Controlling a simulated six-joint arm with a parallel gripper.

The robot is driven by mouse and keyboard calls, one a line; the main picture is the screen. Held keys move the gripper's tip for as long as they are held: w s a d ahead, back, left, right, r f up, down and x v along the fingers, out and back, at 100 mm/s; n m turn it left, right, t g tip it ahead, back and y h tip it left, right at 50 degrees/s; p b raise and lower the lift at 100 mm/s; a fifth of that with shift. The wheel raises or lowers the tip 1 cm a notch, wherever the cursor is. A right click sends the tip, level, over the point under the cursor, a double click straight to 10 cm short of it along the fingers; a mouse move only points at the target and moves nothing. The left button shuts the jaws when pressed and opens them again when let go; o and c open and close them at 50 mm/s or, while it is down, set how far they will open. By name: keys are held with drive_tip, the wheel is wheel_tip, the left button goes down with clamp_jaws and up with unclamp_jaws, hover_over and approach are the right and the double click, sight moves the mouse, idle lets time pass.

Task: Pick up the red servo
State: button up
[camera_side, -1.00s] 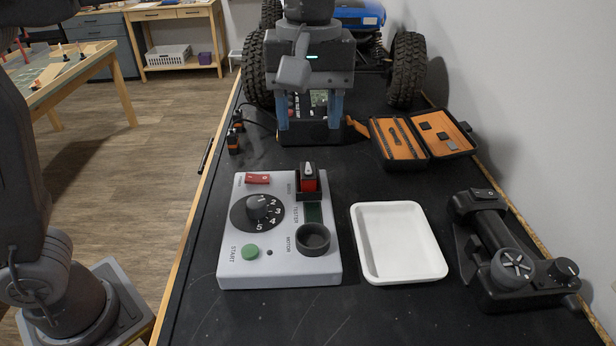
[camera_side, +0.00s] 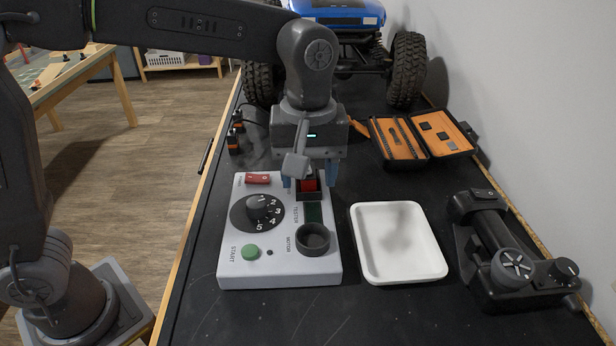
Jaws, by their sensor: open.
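The red servo (camera_side: 311,183) sits in a dark holder at the back right of the white tester box (camera_side: 232,272). Its upper part is hidden behind my gripper. My gripper (camera_side: 308,181) points down over the back of the tester, with its blue fingers spread apart, one to the left of the servo and one to the right. The fingers are open. From this view I cannot tell whether either finger touches the servo or how they line up in depth.
A white tray (camera_side: 358,262) lies right of the tester, with a shadow on it. A black radio controller (camera_side: 512,270) is at the far right. An open orange-lined case (camera_side: 400,142) lies behind the tray. A blue crawler with large tires (camera_side: 408,70) stands at the back.

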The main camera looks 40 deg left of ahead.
drive_tip(key=shift+c, duration=0.5)
clamp_jaws()
drive_tip(key=shift+r, duration=0.15)
